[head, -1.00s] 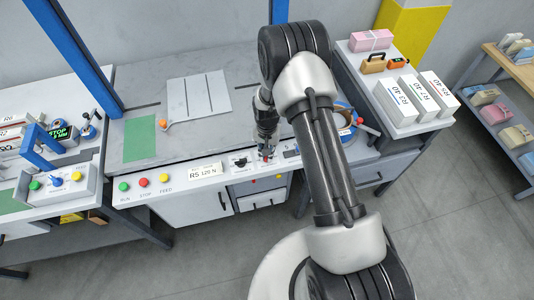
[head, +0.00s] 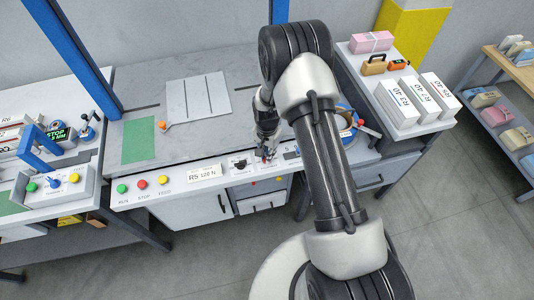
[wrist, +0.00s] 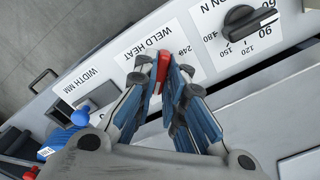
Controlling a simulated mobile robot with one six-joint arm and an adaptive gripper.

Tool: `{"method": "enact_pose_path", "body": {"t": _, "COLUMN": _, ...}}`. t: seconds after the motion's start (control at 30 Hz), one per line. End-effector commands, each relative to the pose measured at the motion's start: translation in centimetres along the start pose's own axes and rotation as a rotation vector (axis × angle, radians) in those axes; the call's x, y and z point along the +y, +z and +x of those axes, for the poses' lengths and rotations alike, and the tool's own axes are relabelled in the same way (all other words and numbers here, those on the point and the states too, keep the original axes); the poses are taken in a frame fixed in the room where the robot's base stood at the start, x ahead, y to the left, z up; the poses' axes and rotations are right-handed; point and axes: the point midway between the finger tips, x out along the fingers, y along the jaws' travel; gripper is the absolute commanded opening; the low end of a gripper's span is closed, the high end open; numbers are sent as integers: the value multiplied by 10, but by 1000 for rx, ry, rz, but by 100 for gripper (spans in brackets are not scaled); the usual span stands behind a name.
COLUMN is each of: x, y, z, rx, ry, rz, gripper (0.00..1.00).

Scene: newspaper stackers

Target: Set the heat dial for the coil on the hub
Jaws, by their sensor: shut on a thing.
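The heat dial is a small red knob (wrist: 163,66) beside the printed words WELD HEAT on the white panel (wrist: 213,37). My gripper (wrist: 155,72) is shut on this red knob, with a blue-padded finger on each side. The fingers hide much of the dial and part of its scale; a 240 mark shows beside them. In the head view my gripper (head: 266,157) reaches down to the front panel of the middle bench. A coil with a blue rim (head: 346,115) lies right of the gripper, mostly hidden behind my arm.
A black dial (wrist: 241,22) with a numbered scale sits beside the heat dial. A card reading R5 120 N (head: 204,174) stands left of the dials, near green, red and yellow buttons.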

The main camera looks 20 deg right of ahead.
Motion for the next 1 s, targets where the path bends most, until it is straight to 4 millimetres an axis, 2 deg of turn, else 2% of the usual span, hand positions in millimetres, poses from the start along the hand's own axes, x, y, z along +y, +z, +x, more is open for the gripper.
{"method": "enact_pose_path", "body": {"t": 0.03, "x": 0, "y": 0, "z": 0, "rx": 1, "ry": -1, "rz": 0, "gripper": 0}}
{"method": "enact_pose_path", "body": {"t": 0.07, "x": 0, "y": 0, "z": 0, "rx": 1, "ry": -1, "rz": 0, "gripper": 13}}
{"method": "enact_pose_path", "body": {"t": 0.33, "x": 0, "y": 0, "z": 0, "rx": 1, "ry": -1, "rz": -1, "gripper": 31}}
{"method": "enact_pose_path", "body": {"t": 0.63, "x": 0, "y": 0, "z": -1, "rx": 0, "ry": 0, "rz": -1, "gripper": 31}}
{"method": "enact_pose_path", "body": {"t": 0.73, "x": 0, "y": 0, "z": -6, "rx": 1, "ry": -1, "rz": -1, "gripper": 31}}
{"method": "enact_pose_path", "body": {"t": 0.87, "x": -1, "y": -1, "z": -26, "rx": 3, "ry": -3, "rz": -1, "gripper": 31}}
{"method": "enact_pose_path", "body": {"t": 1.0, "x": -1, "y": -1, "z": -58, "rx": 4, "ry": -4, "rz": -1, "gripper": 31}}
